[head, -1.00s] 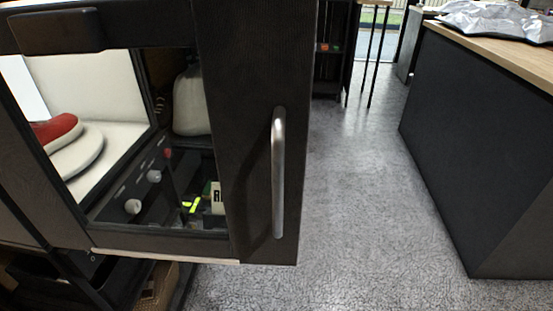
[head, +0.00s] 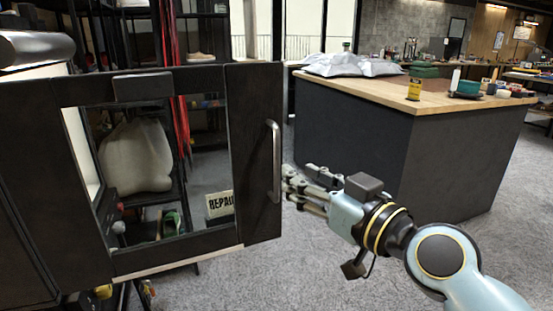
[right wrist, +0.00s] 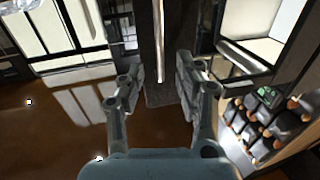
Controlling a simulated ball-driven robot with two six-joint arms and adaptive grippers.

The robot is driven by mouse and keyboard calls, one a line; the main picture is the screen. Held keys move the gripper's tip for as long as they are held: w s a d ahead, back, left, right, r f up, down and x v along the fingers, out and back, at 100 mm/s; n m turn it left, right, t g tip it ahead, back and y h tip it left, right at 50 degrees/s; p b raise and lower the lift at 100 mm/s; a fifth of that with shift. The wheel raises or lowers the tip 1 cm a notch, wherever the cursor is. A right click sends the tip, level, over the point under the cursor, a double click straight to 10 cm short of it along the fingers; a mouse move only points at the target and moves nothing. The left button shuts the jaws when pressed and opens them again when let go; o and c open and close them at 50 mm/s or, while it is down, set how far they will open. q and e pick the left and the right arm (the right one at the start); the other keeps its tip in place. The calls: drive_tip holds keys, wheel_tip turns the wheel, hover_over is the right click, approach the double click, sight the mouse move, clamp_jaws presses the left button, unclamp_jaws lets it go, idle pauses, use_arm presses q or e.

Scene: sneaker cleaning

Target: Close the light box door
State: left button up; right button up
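The light box door (head: 258,105), dark-framed with a clear window, stands open in the head view. Its vertical metal handle (head: 276,160) is near the door's right edge. My right gripper (head: 292,184) points left at the lower part of the handle, just to its right. In the right wrist view the two fingers (right wrist: 158,88) are spread, with the handle (right wrist: 158,40) seen between their tips and the door's dark edge behind. Nothing is gripped. Contact with the handle cannot be told. My left gripper is not in view.
A dark counter (head: 370,130) with a wooden top stands behind and right of my right gripper. Silver bags (head: 350,65) lie on it. Grey floor (head: 310,275) is clear below. Dark shelving and a pale bag (head: 135,158) show through the door's window.

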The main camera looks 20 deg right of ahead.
sight(279, 162)
drive_tip(key=x, duration=0.4)
drive_tip(key=shift+r, duration=0.1)
drive_tip(key=x, duration=0.3)
drive_tip(key=shift+w+a+p, duration=0.1)
drive_tip(key=shift+w+p, duration=0.15)
drive_tip(key=shift+p, duration=0.15)
drive_tip(key=shift+w+a, duration=0.1)
drive_tip(key=shift+w, duration=0.25)
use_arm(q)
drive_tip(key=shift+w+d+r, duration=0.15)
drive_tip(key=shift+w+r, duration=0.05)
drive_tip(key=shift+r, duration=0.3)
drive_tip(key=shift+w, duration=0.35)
use_arm(e)
clamp_jaws()
